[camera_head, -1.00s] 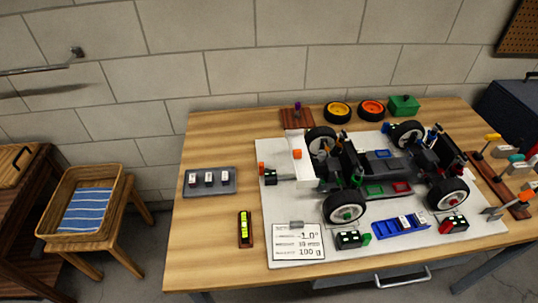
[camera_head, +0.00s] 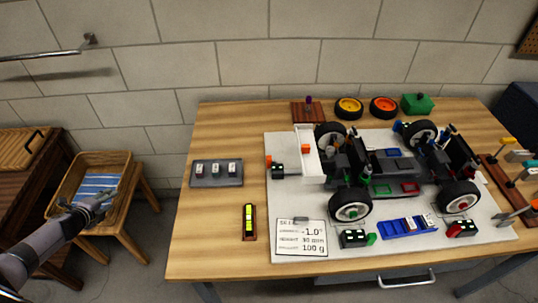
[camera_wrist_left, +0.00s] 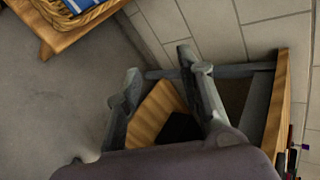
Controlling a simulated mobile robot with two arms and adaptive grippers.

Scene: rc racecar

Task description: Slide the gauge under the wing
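The wing (camera_head: 309,168) is a white plate at the left end of the racecar (camera_head: 390,175), above the white board. A dark piece with a small display (camera_head: 278,171) sits beside the wing's left edge. I cannot tell which piece the task means. My left gripper (camera_head: 98,202) is over the stool at the left, well away from the wing. In the left wrist view its fingers (camera_wrist_left: 159,62) are apart and empty.
A basket with a striped cloth (camera_head: 96,184) stands on the stool. A yellow-green level (camera_head: 249,222) and a setup card (camera_head: 302,239) lie near the front. Loose wheels (camera_head: 349,107) and a green box (camera_head: 418,104) line the back. The table's left front (camera_head: 205,235) is clear.

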